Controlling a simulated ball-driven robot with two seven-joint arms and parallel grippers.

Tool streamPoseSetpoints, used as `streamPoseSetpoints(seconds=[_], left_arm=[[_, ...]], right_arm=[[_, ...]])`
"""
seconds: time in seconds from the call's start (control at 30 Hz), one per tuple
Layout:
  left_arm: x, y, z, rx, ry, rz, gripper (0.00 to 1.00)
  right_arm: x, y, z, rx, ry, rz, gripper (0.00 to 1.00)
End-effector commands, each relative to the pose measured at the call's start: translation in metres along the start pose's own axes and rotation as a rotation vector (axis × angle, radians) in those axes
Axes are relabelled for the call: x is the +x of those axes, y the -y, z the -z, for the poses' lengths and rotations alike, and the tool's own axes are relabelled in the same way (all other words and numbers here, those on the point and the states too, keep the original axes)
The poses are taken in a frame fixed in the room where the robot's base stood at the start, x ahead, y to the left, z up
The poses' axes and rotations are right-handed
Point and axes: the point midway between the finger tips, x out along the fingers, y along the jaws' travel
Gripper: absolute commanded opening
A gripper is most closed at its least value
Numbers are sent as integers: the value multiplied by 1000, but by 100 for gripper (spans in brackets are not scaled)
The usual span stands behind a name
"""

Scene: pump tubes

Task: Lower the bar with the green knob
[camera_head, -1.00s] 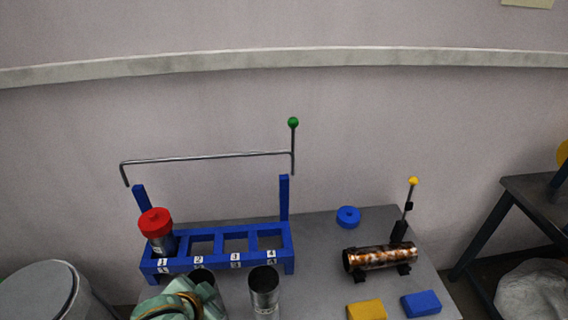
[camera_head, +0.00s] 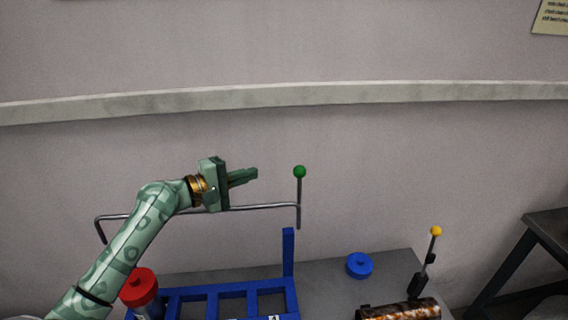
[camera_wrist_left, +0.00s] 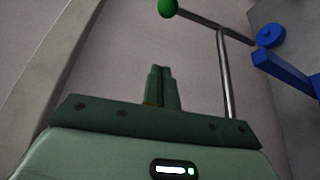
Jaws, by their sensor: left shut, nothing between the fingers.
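The metal bar (camera_head: 250,207) runs across above the blue rack (camera_head: 230,288), raised, with a bent-down left end. The green knob (camera_head: 299,172) tops the upright rod at its right end. My left gripper (camera_head: 255,173) is shut and empty, pointing right toward the knob and apart from it, at about the knob's height. In the left wrist view its closed fingers (camera_wrist_left: 162,88) show in the middle, with the green knob (camera_wrist_left: 167,8) beyond them near the top and the bar (camera_wrist_left: 225,75) to the right. My left forearm hides part of the bar's left side. My right gripper is not in view.
A red-capped tube (camera_head: 139,288) stands at the rack's left. A blue cap (camera_head: 360,265) lies on the grey table, near a copper-coloured cylinder (camera_head: 400,312) and a yellow-knobbed lever (camera_head: 436,231). The wall behind has a pale rail (camera_head: 400,93). A dark stand is at right.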

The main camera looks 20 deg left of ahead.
Motion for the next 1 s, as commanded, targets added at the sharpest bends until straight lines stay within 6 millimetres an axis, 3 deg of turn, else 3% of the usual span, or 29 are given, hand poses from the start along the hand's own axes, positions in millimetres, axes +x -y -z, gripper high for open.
streamPoseSetpoints(seconds=[0.17, 0.47, 0.57, 0.9, 0.97, 1.0], left_arm=[[0, -2, 2, -15, 0, -6, 0], [7, -2, 1, -12, 1, -7, 0], [21, -3, 1, -12, 1, -8, 0], [93, -1, 0, -12, 3, -6, 0], [104, -1, 0, -12, 3, -5, 0], [98, -3, -9, -10, 3, -3, 0]], right_arm=[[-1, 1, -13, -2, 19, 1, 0], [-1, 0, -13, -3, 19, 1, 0], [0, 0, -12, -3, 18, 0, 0], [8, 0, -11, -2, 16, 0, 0], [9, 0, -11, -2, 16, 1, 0], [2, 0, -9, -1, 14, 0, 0]])
